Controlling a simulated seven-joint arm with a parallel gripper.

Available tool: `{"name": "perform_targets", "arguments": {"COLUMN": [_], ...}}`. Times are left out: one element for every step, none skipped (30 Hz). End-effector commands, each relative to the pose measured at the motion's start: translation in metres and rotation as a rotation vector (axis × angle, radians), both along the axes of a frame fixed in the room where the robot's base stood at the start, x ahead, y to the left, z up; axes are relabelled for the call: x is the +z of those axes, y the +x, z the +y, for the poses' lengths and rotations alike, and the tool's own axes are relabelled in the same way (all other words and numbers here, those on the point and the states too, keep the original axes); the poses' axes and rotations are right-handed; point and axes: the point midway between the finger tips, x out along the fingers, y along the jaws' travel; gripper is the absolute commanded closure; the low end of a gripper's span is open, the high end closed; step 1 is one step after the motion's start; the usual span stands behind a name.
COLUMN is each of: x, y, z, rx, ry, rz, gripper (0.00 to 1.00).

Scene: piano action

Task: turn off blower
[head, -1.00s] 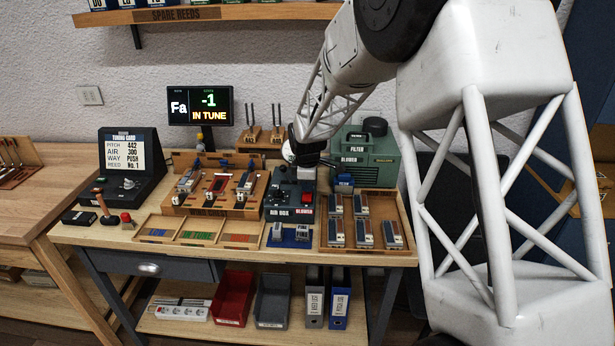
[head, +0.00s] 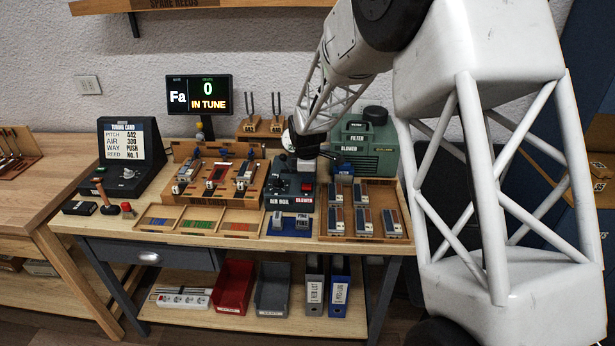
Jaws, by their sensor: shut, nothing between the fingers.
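The green blower (head: 375,150), labelled "Blower" and "Filter", stands at the back right of the bench, partly hidden by my arm. The dark air box (head: 290,201) stands in front and to its left. A red switch marked "Blower" (head: 306,188) is on the air box's right side; its on or off position is too small to read. My gripper (head: 312,163) is shut and empty, just above the back of the air box. Its fingertips are small and dark against the box, so contact cannot be told.
A display (head: 199,95) reads "Fa", 0, "IN TUNE". A wooden reed rack (head: 217,202) stands left of the air box, and a compartment tray (head: 364,235) with several blocks lies right. Tuning forks (head: 264,110) stand behind. The bench's front edge (head: 230,240) is narrow.

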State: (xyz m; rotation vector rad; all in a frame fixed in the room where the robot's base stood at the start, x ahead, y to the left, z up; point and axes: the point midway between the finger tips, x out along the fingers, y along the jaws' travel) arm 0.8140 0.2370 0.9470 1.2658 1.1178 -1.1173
Motion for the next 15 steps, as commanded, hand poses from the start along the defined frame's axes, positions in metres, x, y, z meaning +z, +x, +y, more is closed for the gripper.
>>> {"name": "perform_targets", "arguments": {"x": [-0.003,-0.003,-0.002,-0.002,-0.002,-0.002,-0.002,-0.002,-0.001,-0.001,0.0,0.0,0.001,0.001,0.002], "y": [-0.002,-0.003,-0.004,-0.005,-0.006,-0.007,-0.008,-0.009,-0.01,-0.011,-0.012,-0.013,-0.014,-0.014,-0.015], "z": [0.0,0.0,0.0,0.0,0.0,0.0,0.0,0.0,0.0,0.0,0.0,0.0,0.0,0.0,0.0], "rx": [0.0,0.0,0.0,0.0,0.0,0.0,0.0,0.0,0.0,0.0,0.0,0.0,0.0,0.0,0.0], "ry": [-0.001,-0.001,-0.001,-0.001,-0.002,-0.002,-0.002,-0.002,-0.002,-0.002,-0.001,-0.001,-0.001,-0.001,-0.001], "rz": [0.004,0.004,0.005,0.005,0.005,0.006,0.006,0.006,0.006,0.005,0.005,0.005,0.004,0.004,0.003], "gripper": [1.0,1.0,1.0,1.0,1.0,1.0,1.0,1.0,1.0,1.0,1.0,1.0,1.0,1.0,1.0]}}
